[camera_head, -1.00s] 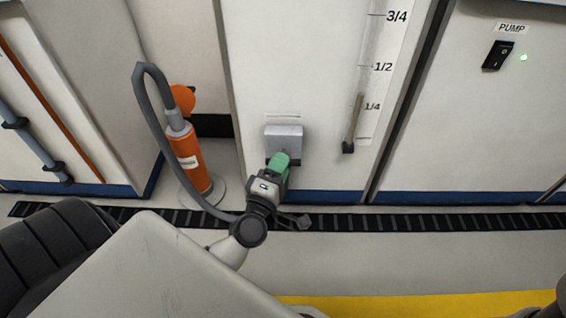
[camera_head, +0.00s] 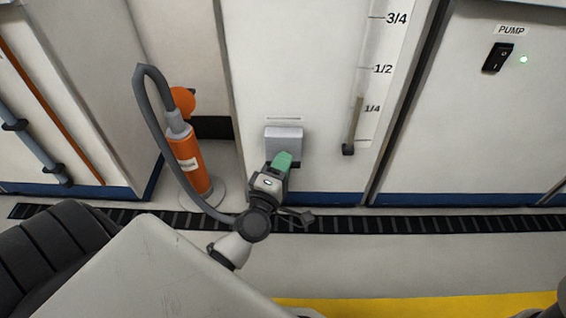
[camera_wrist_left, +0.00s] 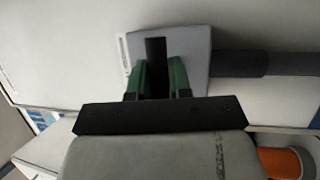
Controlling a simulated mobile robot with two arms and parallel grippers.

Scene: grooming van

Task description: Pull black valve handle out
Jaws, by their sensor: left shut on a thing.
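The grey valve block (camera_head: 284,138) sits low on the white cabinet front in the head view. It also shows as a grey plate in the left wrist view (camera_wrist_left: 195,50). The black valve handle (camera_wrist_left: 155,50) stands out from that plate. My left gripper (camera_head: 283,160), with green fingers, is at the lower front of the block. In the left wrist view the green fingers (camera_wrist_left: 158,78) lie on both sides of the black handle, shut on it. In the head view the fingers and block mostly hide the handle. My right gripper is not in view.
An orange cylinder (camera_head: 188,155) with a grey hose stands left of the block. A clear level tube (camera_head: 372,75) is to the right, and a PUMP switch (camera_head: 497,56) farther right. A black slotted floor strip (camera_head: 400,224) runs along the cabinets.

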